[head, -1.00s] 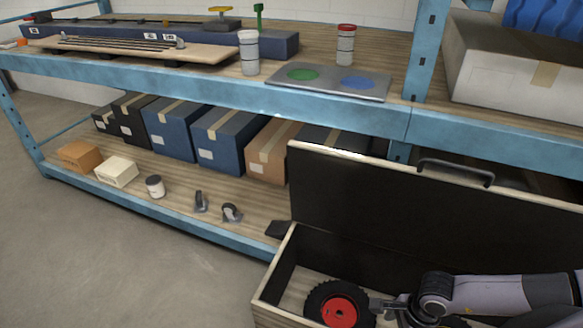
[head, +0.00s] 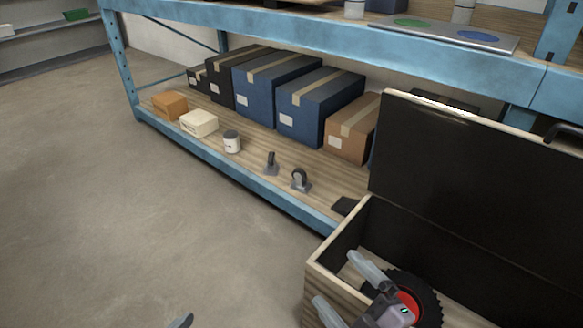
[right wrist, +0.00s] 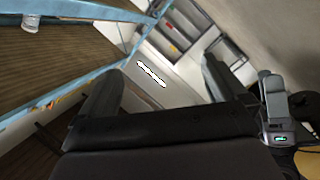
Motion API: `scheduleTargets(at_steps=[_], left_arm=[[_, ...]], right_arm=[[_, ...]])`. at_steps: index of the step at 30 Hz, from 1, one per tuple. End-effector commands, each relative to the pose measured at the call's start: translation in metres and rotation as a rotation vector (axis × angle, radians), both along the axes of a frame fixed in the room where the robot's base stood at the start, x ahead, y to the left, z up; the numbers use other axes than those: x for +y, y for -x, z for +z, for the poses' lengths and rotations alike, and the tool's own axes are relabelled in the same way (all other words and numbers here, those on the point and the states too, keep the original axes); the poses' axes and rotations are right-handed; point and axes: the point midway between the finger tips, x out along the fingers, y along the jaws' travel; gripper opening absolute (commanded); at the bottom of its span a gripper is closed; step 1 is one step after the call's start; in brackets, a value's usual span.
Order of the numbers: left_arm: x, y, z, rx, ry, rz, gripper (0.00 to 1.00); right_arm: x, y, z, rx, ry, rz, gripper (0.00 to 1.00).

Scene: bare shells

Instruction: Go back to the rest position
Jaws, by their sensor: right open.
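My right gripper (head: 345,286) is open and empty in the head view, with its fingers pointing left above the near left part of the open wooden box (head: 334,244). In the right wrist view the two fingers (right wrist: 160,85) stand wide apart with nothing between them. A wheel with a black tyre and red hub (head: 430,296) is in the box, partly hidden by my right gripper. A small grey tip at the bottom edge of the head view, seemingly of my left gripper (head: 180,322), is mostly out of frame.
The box's dark lid (head: 470,175) stands open. The blue shelf rack (head: 250,192) behind holds cartons, a small jar (head: 232,142) and two casters (head: 300,179) on its lower board. The grey floor (head: 120,220) at left is clear.

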Motion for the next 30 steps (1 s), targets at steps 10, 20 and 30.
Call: scheduleTargets(at_steps=[10,20,30], left_arm=[[-0.018,-0.005,-0.03,-0.036,0.041,-0.04,0.98],[-0.002,0.0,0.024,-0.003,0.003,-0.004,0.98],[0.023,0.011,0.07,0.044,-0.053,0.043,0.98]], right_arm=[[-0.041,0.029,-0.111,0.707,-0.64,-0.355,0.98],[-0.059,0.04,-0.065,0.798,-0.681,-0.442,0.98],[-0.083,0.051,-0.018,0.81,-0.639,-0.52,0.98]])
